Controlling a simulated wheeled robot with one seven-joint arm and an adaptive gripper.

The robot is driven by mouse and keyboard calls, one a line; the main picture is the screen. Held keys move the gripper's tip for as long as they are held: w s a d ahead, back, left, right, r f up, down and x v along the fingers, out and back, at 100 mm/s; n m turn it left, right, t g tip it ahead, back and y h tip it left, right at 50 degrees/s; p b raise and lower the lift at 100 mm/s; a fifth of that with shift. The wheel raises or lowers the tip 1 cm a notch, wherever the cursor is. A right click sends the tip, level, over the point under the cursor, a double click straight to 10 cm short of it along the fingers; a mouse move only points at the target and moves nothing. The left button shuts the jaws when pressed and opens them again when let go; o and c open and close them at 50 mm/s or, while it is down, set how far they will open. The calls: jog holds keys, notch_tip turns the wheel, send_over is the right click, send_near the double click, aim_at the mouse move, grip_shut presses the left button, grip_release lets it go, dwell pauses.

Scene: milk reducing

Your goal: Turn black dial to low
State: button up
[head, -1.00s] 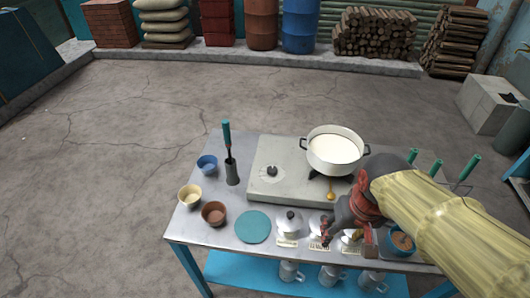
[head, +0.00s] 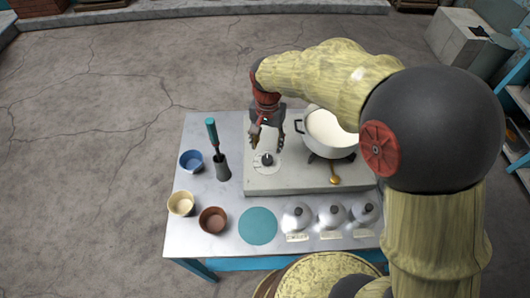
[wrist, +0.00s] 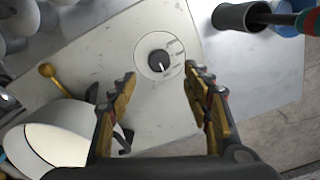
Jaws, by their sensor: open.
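The black dial (head: 267,159) sits on a pale round plate on the left part of the grey stove top (head: 290,182). In the wrist view the dial (wrist: 159,61) has a white pointer line, and the plate around it bears small marks too small to read. My gripper (head: 267,145) is open and empty above the dial, at its far side. In the wrist view the two fingers (wrist: 160,82) stand apart on either side, with the dial beyond the tips and not touched. A white pot of milk (head: 330,132) stands on the burner to the right.
A dark holder with a teal-handled tool (head: 221,165) stands left of the stove. Blue, cream and brown bowls (head: 213,220) and a teal disc (head: 258,226) lie on the metal table. Several lidded jars (head: 298,215) line the front. A brass spoon (head: 334,179) lies by the pot.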

aim_at(267, 158)
notch_tip(267, 158, down, 8)
jog(key=shift+r+b, duration=0.15)
jog(key=shift+b, duration=0.95)
jog(key=c, duration=1.1)
jog(key=shift+c, duration=0.3)
